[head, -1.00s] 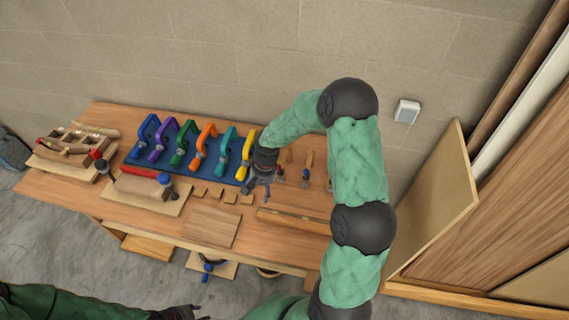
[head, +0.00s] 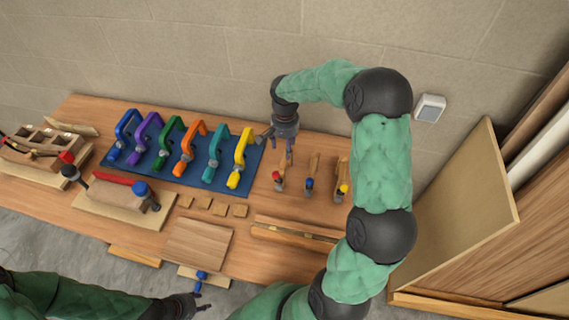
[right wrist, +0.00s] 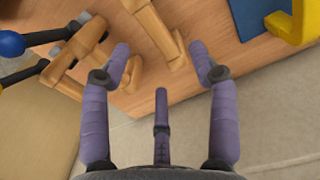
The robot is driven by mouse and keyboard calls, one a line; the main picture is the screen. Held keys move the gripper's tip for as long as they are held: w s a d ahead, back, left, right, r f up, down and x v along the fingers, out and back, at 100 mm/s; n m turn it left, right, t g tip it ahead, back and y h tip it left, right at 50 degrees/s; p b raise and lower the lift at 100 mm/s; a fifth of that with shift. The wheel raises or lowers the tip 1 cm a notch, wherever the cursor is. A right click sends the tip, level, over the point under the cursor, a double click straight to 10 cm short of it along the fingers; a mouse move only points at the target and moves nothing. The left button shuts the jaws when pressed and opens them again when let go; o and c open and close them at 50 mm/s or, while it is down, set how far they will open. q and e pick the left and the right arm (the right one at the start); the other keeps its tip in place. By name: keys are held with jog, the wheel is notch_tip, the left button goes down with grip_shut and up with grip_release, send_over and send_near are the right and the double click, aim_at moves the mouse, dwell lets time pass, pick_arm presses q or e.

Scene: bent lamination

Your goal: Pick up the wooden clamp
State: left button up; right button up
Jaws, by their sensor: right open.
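Three small wooden clamps lie in a row at the right of the bench: one with a red knob (head: 279,178), one with a blue knob (head: 310,178) and one with a yellow knob (head: 341,184). My right gripper (head: 279,148) is open at the wall-side end of the red-knobbed clamp. In the right wrist view a wooden clamp (right wrist: 157,36) lies between and beyond the open fingers (right wrist: 160,60), its knob out of view. The blue-knobbed clamp (right wrist: 75,50) is to the left there. My left gripper (head: 186,305) is at the bottom edge, its jaws unclear.
A blue mat (head: 256,158) with several coloured clamps is left of the right gripper; the yellow clamp (head: 239,160) is nearest. Small wooden blocks, a flat board (head: 198,242) and a long wooden piece (head: 290,232) lie in front. The wall is close behind.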

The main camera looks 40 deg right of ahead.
aim_at(286, 162)
jog(key=f, duration=0.4)
jog(key=shift+s+a+f, duration=0.15)
jog(key=shift+s, duration=0.15)
jog(key=shift+w+f, duration=0.1)
jog(key=shift+f, duration=0.2)
jog(key=shift+s+f+b, duration=0.25)
jog(key=shift+f+b, duration=0.05)
jog(key=shift+f, duration=0.35)
notch_tip(286, 162, down, 4)
jog(key=shift+s+a+f, duration=0.1)
jog(key=c, duration=1.2)
